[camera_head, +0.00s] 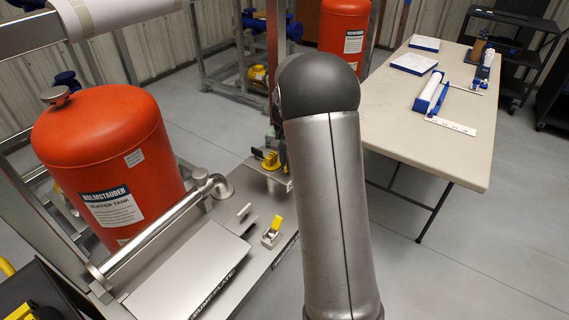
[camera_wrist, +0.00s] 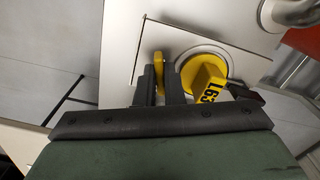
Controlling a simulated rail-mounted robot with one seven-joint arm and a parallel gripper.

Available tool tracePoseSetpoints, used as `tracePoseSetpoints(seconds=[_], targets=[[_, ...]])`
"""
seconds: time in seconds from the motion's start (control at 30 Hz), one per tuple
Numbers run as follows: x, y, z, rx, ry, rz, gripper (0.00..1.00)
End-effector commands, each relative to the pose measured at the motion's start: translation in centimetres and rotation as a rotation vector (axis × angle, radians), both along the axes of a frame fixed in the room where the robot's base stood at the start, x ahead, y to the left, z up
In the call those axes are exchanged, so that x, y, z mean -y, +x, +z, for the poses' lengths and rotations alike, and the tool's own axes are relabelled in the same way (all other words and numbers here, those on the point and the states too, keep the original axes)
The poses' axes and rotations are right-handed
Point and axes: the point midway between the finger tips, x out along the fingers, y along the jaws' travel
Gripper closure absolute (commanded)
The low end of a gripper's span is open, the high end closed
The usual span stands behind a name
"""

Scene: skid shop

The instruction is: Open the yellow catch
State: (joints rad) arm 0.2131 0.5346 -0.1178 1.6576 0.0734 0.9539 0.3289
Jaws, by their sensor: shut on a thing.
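My gripper (camera_wrist: 160,82) is shut on a narrow yellow piece with a rounded end, which looks like the yellow catch (camera_wrist: 159,68). Its fingers stand on either side of it, over a pale metal plate (camera_wrist: 118,50). Just right of the fingers is a round yellow part (camera_wrist: 190,72) with a yellow tag (camera_wrist: 209,84) reading "L63". In the head view, yellow parts (camera_head: 271,160) show beside my gripper, mostly hidden behind my arm. Another small fitting with a raised yellow lever (camera_head: 276,225) stands nearer on the skid, apart from my gripper.
A red buffer tank (camera_head: 95,150) and a bent metal pipe (camera_head: 150,238) stand left on the skid. A pale table (camera_head: 450,150) with blue and white items is at right. Open floor (camera_head: 450,260) lies in front of it. A second red tank (camera_head: 343,30) is behind.

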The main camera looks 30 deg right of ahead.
Motion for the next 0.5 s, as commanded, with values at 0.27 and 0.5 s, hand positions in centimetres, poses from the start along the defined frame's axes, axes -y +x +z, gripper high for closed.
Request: tracePoseSetpoints(seconds=[0.27,0.5], targets=[[-0.04,0.02,0.13,-0.001,-0.001,-0.136,1.0],[0.0,0.04,0.05,0.001,0.0,-0.3,1.0]])
